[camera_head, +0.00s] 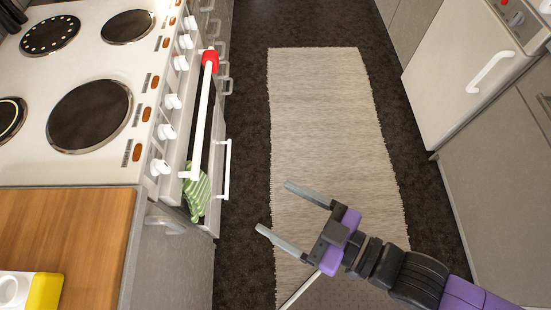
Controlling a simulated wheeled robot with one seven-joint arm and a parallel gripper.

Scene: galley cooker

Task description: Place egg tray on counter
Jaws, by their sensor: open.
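My gripper (274,206) is open and empty above the pale rug, its two grey fingers pointing left toward the cooker. A wooden counter (85,225) is at the lower left, beside the cooker. A white and yellow object (44,291) with a round hollow in its top sits on this counter. The frame's edges cut it off, and I cannot tell whether it is the egg tray. No other thing that could be the egg tray shows. My gripper is well to the right of the counter and apart from it.
The white cooker (78,58) has dark hotplates and a row of white knobs. A white fridge (462,75) and grey cabinets line the right. The rug (320,110) is clear ahead.

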